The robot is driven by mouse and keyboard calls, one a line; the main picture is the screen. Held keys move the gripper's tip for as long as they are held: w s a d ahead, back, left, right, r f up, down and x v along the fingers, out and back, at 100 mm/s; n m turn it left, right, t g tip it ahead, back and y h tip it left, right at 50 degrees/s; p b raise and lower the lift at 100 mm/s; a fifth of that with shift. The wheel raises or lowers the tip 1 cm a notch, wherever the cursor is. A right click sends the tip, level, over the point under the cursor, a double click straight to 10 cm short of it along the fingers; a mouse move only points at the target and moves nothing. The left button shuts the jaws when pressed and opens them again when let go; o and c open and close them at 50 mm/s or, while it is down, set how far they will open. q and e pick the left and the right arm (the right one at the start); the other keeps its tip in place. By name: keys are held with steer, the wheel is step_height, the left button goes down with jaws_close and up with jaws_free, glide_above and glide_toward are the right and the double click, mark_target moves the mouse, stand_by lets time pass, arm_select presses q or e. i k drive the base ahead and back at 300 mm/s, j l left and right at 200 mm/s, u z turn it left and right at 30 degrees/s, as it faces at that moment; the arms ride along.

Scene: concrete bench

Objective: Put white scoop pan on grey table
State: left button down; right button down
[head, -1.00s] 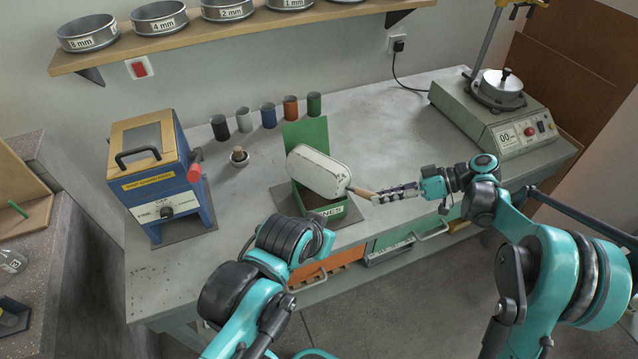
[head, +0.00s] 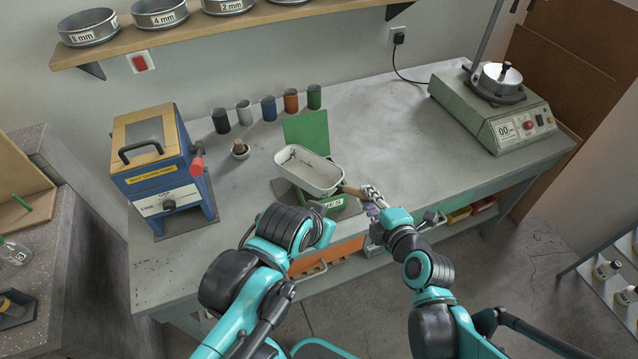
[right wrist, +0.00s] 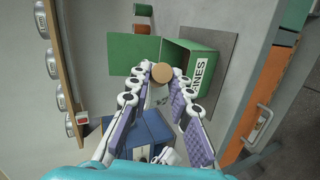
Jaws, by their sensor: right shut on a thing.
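The white scoop pan (head: 308,170) has a rounded rectangular tray and a wooden handle (head: 352,190). In the head view it is roughly level, inner side up, above the green box (head: 332,203) with its lid raised. My right gripper (head: 371,195) is shut on the handle, to the right of the box. In the right wrist view, a round brown end (right wrist: 163,72) shows between the fingertips; the pan's tray is not clearly seen there. The grey table (head: 400,110) lies under and around the box. My left arm is in front of the table, its gripper not visible.
A blue machine (head: 165,170) stands on the left and a scale-like device (head: 495,110) at the back right. Several coloured cups (head: 268,108) line the back, with a small bowl (head: 240,150) nearer. The table between the box and the right device is clear.

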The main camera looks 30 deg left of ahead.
mark_target(428, 163)
steer(key=i+z, duration=0.2)
steer(key=z, duration=0.15)
steer(key=i+z, duration=0.2)
steer(key=z, duration=0.15)
